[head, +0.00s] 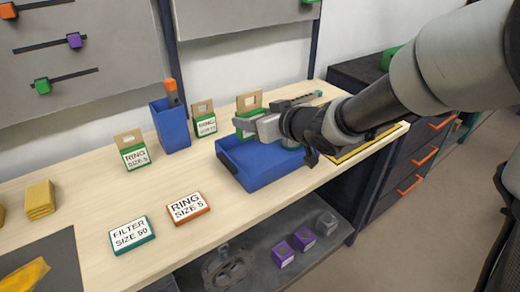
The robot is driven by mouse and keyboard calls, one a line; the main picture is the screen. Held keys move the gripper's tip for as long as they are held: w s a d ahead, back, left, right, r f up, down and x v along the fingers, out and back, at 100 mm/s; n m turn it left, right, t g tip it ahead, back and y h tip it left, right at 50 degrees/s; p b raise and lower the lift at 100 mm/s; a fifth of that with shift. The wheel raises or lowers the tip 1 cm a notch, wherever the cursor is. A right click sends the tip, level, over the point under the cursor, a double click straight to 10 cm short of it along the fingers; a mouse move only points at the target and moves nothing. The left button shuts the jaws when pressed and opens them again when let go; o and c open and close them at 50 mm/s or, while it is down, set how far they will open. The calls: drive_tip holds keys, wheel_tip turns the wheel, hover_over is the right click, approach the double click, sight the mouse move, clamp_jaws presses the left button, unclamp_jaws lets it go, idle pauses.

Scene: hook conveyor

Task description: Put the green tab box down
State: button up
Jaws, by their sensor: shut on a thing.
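A green tab box (243,110) with a brown cardboard hang tab is held in my gripper (252,124), above the back left part of the blue bin (258,180). The gripper is shut on it and hides most of its body; the tab and a green edge show. I cannot tell whether its bottom touches anything. Two similar green tab boxes stand upright on the wooden bench (85,205): one at the left (134,153) and one (203,120) just left of the held box.
A tall blue holder (171,128) with an orange-handled tool stands behind. An orange-edged ring box (188,208) and a teal-edged filter box (132,235) lie in front. Yellow packs (40,200) sit at the left. Bare bench lies between the left tab box and the flat boxes.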

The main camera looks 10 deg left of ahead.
wheel_tip(320, 180, down, 10)
drive_tip(key=b, duration=0.5)
drive_tip(key=shift+f, duration=0.2)
drive_tip(key=o, duration=1.1)
drive_tip(key=shift+r, duration=0.1)
drive_tip(key=shift+c, duration=0.2)
